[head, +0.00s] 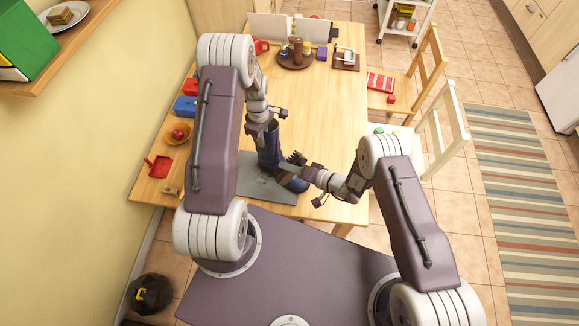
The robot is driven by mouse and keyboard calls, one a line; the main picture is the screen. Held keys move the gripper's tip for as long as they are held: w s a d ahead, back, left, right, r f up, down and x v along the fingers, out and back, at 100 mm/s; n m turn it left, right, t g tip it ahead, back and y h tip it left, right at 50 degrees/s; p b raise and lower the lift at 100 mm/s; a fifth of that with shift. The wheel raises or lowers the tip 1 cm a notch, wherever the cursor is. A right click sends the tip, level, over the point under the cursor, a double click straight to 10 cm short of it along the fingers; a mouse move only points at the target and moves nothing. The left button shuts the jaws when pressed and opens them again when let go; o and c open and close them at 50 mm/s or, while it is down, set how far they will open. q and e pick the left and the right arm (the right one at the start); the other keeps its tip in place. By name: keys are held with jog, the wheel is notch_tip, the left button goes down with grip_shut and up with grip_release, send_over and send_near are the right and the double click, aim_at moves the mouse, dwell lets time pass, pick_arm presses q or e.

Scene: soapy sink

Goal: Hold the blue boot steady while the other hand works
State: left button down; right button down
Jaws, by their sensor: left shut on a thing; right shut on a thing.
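The blue boot (269,152) stands upright on a grey mat (255,188) near the table's front edge, its toe (296,184) pointing right. My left gripper (262,128) is shut on the top of the boot's shaft from above. My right gripper (308,173) is shut on a dark brush (295,158) with bristles, just above the boot's foot. Whether the brush touches the boot is hard to tell. The fingers of both grippers are small and partly hidden.
A red dustpan-like thing (158,166), a bowl with a red fruit (178,133) and a blue box (185,107) lie along the table's left edge. A round tray with bottles (295,58) stands at the back. The table (325,110) right of the boot is clear. Chairs stand right.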

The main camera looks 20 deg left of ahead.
pick_arm(q)
jog(key=shift+s, duration=0.1)
jog(key=c, duration=1.6)
grip_release()
jog(key=shift+o, duration=1.2)
notch_tip(320, 180, up, 12)
jog(key=shift+f, duration=0.1)
jog(key=shift+w, duration=0.2)
